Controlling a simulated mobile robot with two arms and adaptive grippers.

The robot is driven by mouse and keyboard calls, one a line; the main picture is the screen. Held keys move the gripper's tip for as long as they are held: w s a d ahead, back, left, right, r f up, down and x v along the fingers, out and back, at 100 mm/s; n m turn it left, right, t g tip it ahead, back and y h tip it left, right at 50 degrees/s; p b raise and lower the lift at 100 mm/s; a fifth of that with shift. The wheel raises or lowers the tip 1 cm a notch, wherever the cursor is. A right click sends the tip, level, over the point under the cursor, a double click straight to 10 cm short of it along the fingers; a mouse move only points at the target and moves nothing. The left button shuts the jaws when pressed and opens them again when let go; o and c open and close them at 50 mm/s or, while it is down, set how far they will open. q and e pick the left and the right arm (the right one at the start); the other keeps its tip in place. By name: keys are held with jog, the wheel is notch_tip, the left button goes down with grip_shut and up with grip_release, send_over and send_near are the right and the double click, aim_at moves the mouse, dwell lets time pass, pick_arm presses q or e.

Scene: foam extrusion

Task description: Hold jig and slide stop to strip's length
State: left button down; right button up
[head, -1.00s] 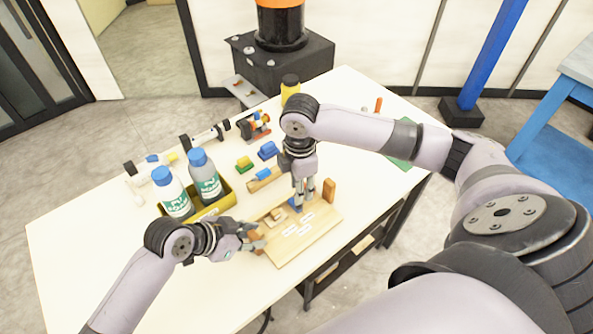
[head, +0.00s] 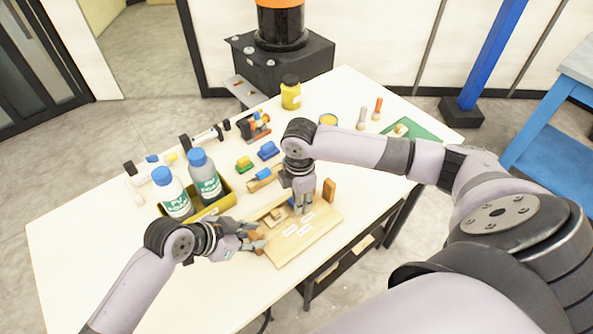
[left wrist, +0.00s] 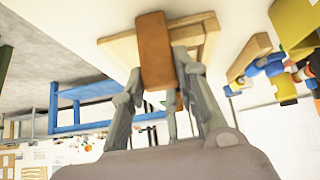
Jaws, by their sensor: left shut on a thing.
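The wooden jig board (head: 300,245) lies on the white table, with white labels and a small wooden piece (head: 274,216) on it. My left gripper (head: 256,240) is shut on a brown block (head: 258,246) at the board's left edge; the left wrist view shows this block (left wrist: 156,50) between the fingers against the board (left wrist: 120,48). My right gripper (head: 302,207) points down at the board's far edge, over a small blue part (head: 292,202) that is mostly hidden. Whether its fingers are closed on that part is unclear.
A yellow tray (head: 222,205) with two bottles (head: 205,178) stands left of the jig. A brown block (head: 329,190) stands upright by the board's far right corner. Blue (head: 268,151) and green-yellow (head: 244,164) parts lie behind. The table's left front is clear.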

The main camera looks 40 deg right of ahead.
grip_shut()
jog(key=shift+s+a, duration=0.2)
jog(key=shift+a, duration=2.1)
jog(key=shift+o, duration=2.4)
grip_release()
notch_tip(320, 180, up, 12)
